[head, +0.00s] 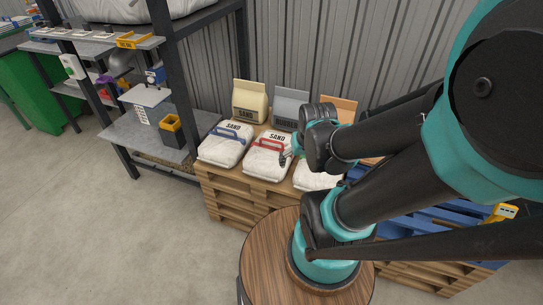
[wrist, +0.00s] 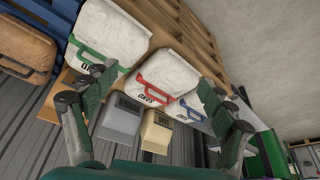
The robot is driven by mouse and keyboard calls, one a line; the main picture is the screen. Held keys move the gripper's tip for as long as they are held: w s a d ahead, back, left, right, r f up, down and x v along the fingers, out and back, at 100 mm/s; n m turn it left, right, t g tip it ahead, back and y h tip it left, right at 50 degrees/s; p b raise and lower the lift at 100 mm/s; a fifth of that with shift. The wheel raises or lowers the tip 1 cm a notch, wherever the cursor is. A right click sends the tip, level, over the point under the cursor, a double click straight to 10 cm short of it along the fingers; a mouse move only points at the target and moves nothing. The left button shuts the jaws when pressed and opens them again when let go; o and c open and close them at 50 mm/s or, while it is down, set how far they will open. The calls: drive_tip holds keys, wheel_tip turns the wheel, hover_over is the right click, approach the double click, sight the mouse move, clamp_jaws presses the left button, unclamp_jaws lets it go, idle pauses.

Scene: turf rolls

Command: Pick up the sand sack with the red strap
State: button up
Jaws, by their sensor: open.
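The sand sack with the red strap (head: 266,160) is white and lies on a wooden pallet stack, between the blue-strap sack (head: 222,150) and another white sack (head: 316,177) partly hidden by my arm. In the wrist view the red-strap sack (wrist: 172,75) shows upside down, its red strap between my fingers in the picture. A green-strap sack (wrist: 112,32) and the blue-strap sack (wrist: 200,116) flank it there. My gripper (wrist: 155,82) is open and empty, apart from the sack. In the head view it is mostly hidden at the sack's right side.
Beige (head: 250,101) and grey (head: 289,110) upright bags stand behind the sacks, with an orange-brown one (head: 340,107) at right. A metal shelf (head: 145,130) stands left. A corrugated wall is close behind. Blue pallets (head: 440,225) lie right; the floor at front left is clear.

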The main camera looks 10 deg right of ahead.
drive_tip(key=shift+w+r, duration=0.1)
drive_tip(key=shift+w, duration=0.15)
drive_tip(key=c, duration=0.4)
drive_tip(key=w+m, duration=0.1)
drive_tip(key=w, duration=0.1)
drive_tip(key=w+r+m, duration=0.1)
drive_tip(key=w+m, duration=0.1)
drive_tip(key=w+r+m, duration=0.1)
drive_tip(key=w, duration=0.1)
drive_tip(key=shift+a+r+g, duration=0.15)
drive_tip(key=shift+a+g, duration=0.1)
drive_tip(key=shift+g, duration=0.15)
drive_tip(key=c, duration=0.7)
drive_tip(key=m+g+h, duration=0.1)
drive_tip(key=m+g, duration=0.3)
drive_tip(key=m, duration=1.6)
hover_over(272, 141)
drive_tip(key=w+a, duration=0.2)
wheel_tip(272, 141, down, 4)
drive_tip(key=f, duration=0.5)
drive_tip(key=s+d+f, duration=0.1)
drive_tip(key=f, duration=0.5)
drive_tip(key=d+f, duration=0.1)
drive_tip(key=f, duration=0.4)
drive_tip(key=shift+s+f, duration=0.25)
drive_tip(key=shift+f, duration=0.15)
